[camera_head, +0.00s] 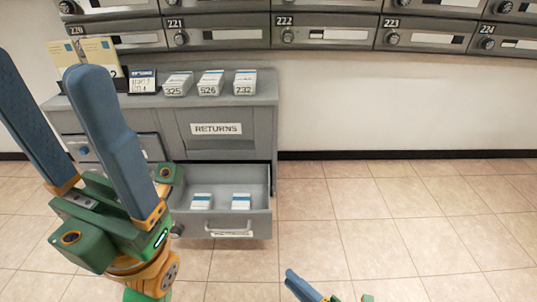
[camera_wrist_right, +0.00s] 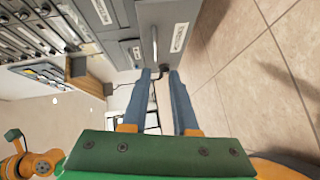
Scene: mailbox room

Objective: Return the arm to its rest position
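My left gripper (camera_head: 42,62) fills the left of the head view, raised, its two long blue fingers spread with nothing between them. My right gripper (camera_head: 300,286) shows only partly at the bottom edge of the head view, low and in front of the cabinet. In the right wrist view the right gripper (camera_wrist_right: 161,72) has its two blue fingers apart and no object gripped between them. The grey cabinet (camera_head: 262,101) stands beyond, with its lower drawer (camera_head: 258,219) pulled open. Two white-and-blue bundles (camera_head: 201,202) (camera_head: 241,202) lie in the drawer. The right arm's links are hidden in the head view.
Three mail bundles (camera_head: 178,84) (camera_head: 210,83) (camera_head: 244,82) and a small sign (camera_head: 143,82) stand on the cabinet top. Yellow cards (camera_head: 99,52) stand at its left, partly behind my left gripper. Mailboxes (camera_head: 323,32) line the wall above. The tiled floor (camera_head: 400,215) at right is clear.

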